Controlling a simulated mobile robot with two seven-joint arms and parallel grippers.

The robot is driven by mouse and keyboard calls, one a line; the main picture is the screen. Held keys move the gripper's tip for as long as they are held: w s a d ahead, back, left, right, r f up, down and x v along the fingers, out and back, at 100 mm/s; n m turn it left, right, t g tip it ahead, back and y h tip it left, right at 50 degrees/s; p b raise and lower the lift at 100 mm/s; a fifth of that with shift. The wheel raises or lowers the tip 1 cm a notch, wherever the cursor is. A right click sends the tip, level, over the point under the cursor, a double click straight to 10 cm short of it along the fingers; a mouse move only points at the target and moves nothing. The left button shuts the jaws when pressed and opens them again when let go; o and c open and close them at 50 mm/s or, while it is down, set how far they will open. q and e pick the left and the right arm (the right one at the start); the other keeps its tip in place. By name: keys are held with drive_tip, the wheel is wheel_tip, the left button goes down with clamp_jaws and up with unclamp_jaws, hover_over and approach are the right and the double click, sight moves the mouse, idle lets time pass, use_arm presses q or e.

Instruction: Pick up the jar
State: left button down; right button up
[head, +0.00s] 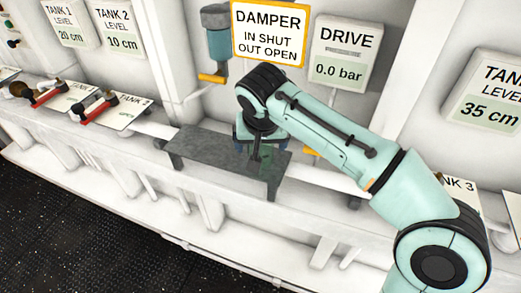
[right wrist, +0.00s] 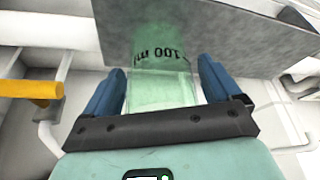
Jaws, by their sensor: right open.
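The jar (right wrist: 163,88) is a clear, greenish glass with black "100 ml" lettering, seen in the right wrist view. It is by the grey metal shelf (head: 205,143). My right gripper (right wrist: 160,74) is open, with one blue finger on each side of the jar. I see no clear sign that the fingers touch the glass. In the head view the right gripper (head: 258,143) is over the right part of the shelf. There the arm and gripper hide most of the jar, and only a faint green patch shows. My left gripper is not in view.
A yellow-handled damper lever (head: 212,78) hangs from the wall behind the shelf, left of my arm. A DAMPER sign (head: 270,33) and a DRIVE gauge (head: 339,55) are on the wall. Red-handled valves (head: 97,108) sit on the ledge at left. The left part of the shelf is bare.

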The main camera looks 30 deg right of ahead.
drive_tip(key=shift+w+f, duration=0.15)
drive_tip(key=shift+f, duration=0.15)
drive_tip(key=c, duration=1.1)
drive_tip(key=shift+r, duration=0.2)
